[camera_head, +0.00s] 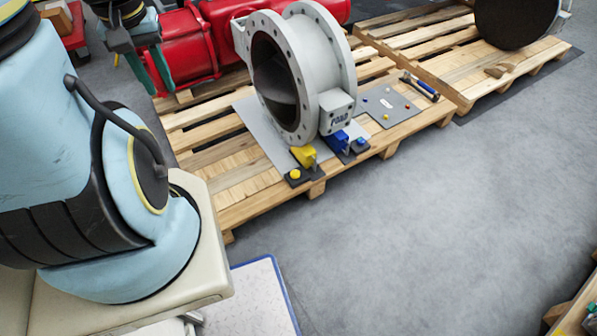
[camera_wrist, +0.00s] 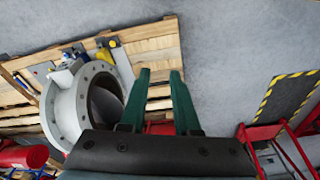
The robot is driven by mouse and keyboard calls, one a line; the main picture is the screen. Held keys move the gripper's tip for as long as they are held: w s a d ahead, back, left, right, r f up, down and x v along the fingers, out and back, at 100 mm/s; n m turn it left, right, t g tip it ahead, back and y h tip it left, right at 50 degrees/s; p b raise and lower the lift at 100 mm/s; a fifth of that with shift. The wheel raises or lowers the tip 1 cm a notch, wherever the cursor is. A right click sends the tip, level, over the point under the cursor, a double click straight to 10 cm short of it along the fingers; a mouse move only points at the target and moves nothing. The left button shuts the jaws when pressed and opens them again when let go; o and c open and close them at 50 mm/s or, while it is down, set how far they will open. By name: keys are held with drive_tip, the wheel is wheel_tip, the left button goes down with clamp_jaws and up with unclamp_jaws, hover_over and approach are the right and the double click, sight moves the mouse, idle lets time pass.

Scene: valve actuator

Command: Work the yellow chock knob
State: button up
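The yellow chock knob (camera_head: 295,174) is a small round knob on a dark base at the front edge of the wooden pallet. A yellow chock (camera_head: 304,156) sits just behind it, against the foot of the grey valve body (camera_head: 333,60). In the wrist view the yellow chock and knob (camera_wrist: 113,43) are small, at the upper left, beyond the valve body (camera_wrist: 62,115). My gripper (camera_head: 150,72) is at the upper left of the head view, left of and well away from the knob. Its green fingers are apart with nothing between them in the wrist view (camera_wrist: 160,75).
A blue chock (camera_head: 338,141) with a blue knob (camera_head: 361,141) stands right of the yellow one. A grey plate (camera_head: 390,105) with small coloured buttons lies on the pallet (camera_head: 240,205). A red actuator (camera_head: 205,40) lies behind the valve. Grey floor (camera_head: 420,220) in front is clear.

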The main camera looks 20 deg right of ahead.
drive_tip(key=shift+o, duration=0.2)
idle(0.3)
drive_tip(key=shift+o, duration=0.7)
drive_tip(key=shift+w+d+f, duration=0.1)
drive_tip(key=shift+f, duration=0.15)
drive_tip(key=o, duration=0.7)
drive_tip(key=w+d+f+n+b, duration=0.1)
drive_tip(key=w+d+f+b, duration=0.1)
drive_tip(key=w+f+b, duration=0.1)
drive_tip(key=w+d+f+n+b, duration=0.1)
drive_tip(key=w+d+f+b, duration=0.1)
drive_tip(key=f+b, duration=0.3)
drive_tip(key=w+d+f+b, duration=0.2)
drive_tip(key=w+f+b, duration=0.2)
drive_tip(key=f, duration=0.2)
drive_tip(key=shift+w+n+g, duration=0.4)
drive_tip(key=n+b, duration=0.6)
drive_tip(key=b, duration=2.3)
approach(295, 173)
drive_tip(key=shift+g, duration=0.4)
drive_tip(key=f+b, duration=0.1)
drive_tip(key=f, duration=0.2)
drive_tip(key=f+b, duration=0.1)
drive_tip(key=f, duration=0.1)
drive_tip(key=f+b, duration=0.2)
drive_tip(key=f, duration=0.1)
drive_tip(key=shift+w+d+f, duration=0.2)
drive_tip(key=shift+w+f, duration=0.1)
drive_tip(key=shift+w, duration=0.1)
drive_tip(key=shift+c, duration=0.5)
